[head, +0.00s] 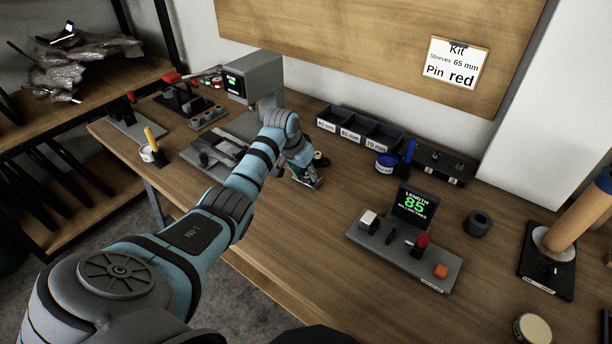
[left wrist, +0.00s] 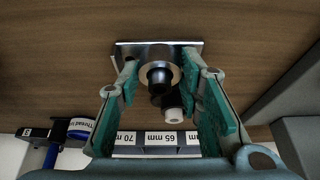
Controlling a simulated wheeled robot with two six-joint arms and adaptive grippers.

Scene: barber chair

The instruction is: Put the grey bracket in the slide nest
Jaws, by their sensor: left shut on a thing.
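My left gripper (head: 306,176) is over the bench, to the right of the press. In the left wrist view its teal fingers (left wrist: 160,78) are shut on the grey bracket (left wrist: 188,47), a shiny flat plate with a round boss towards the camera. The bracket's lower edge also shows under the gripper in the head view (head: 313,184); the gripper hides most of it. A grey slide fixture (head: 213,152), which seems to hold the slide nest, lies on the bench left of my gripper, partly behind my forearm. My right gripper is out of view.
The press (head: 253,78) stands behind the slide fixture. Labelled bins (head: 361,128) stand behind the gripper. A length gauge (head: 405,252) reading 85 is at right. A yellow-handled tool in a pot (head: 152,150) is at left. Bare bench (head: 290,250) lies in front.

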